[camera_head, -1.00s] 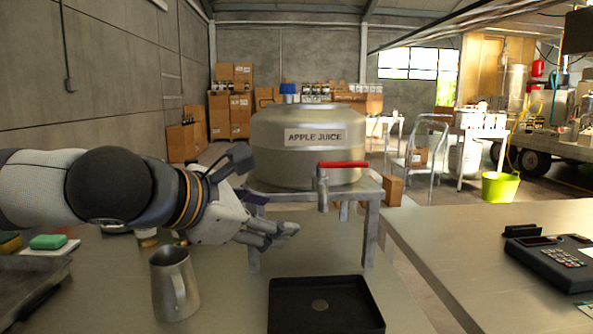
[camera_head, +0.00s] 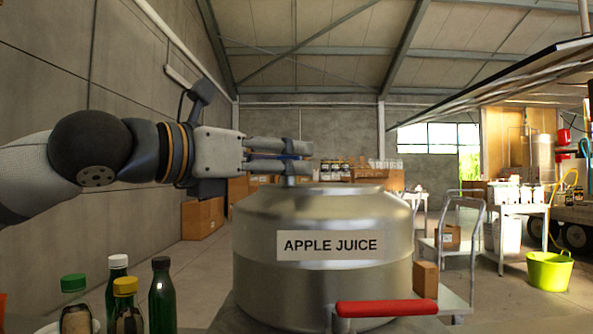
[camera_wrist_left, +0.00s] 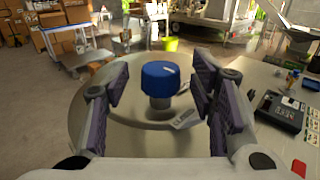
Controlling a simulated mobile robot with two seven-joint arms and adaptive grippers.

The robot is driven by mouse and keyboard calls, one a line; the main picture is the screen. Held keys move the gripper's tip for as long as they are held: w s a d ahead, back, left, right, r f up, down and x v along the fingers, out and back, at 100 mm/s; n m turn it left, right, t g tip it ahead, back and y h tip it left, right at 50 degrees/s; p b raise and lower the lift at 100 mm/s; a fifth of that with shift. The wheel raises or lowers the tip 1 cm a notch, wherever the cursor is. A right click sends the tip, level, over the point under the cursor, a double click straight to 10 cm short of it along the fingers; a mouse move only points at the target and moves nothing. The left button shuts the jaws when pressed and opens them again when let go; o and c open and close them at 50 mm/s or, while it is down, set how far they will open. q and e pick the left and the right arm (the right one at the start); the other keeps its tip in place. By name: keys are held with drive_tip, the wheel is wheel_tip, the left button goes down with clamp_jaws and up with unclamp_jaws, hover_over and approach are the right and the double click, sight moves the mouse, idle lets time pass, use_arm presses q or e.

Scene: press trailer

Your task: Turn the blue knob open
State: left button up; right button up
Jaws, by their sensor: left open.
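The blue knob (camera_wrist_left: 160,80) stands upright on a short metal stem on top of the steel apple juice tank (camera_head: 322,225). In the left wrist view it sits between the two open fingers of my left gripper (camera_wrist_left: 158,95), with a gap on both sides. In the head view my left gripper (camera_head: 308,156) reaches in from the left just above the tank's top left. Its fingers hide most of the knob there; only a thin blue strip (camera_head: 290,156) shows between them. My right gripper is not in view.
A red tap lever (camera_head: 387,308) sticks out at the tank's front right. Several bottles (camera_head: 162,292) stand at the lower left. A cart (camera_head: 460,245) and a green bucket (camera_head: 549,271) stand behind on the right.

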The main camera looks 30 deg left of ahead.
use_arm(q)
drive_tip(key=shift+x, duration=0.9)
drive_tip(key=shift+r, duration=0.25)
drive_tip(key=c, duration=1.2)
drive_tip(key=shift+d, duration=0.1)
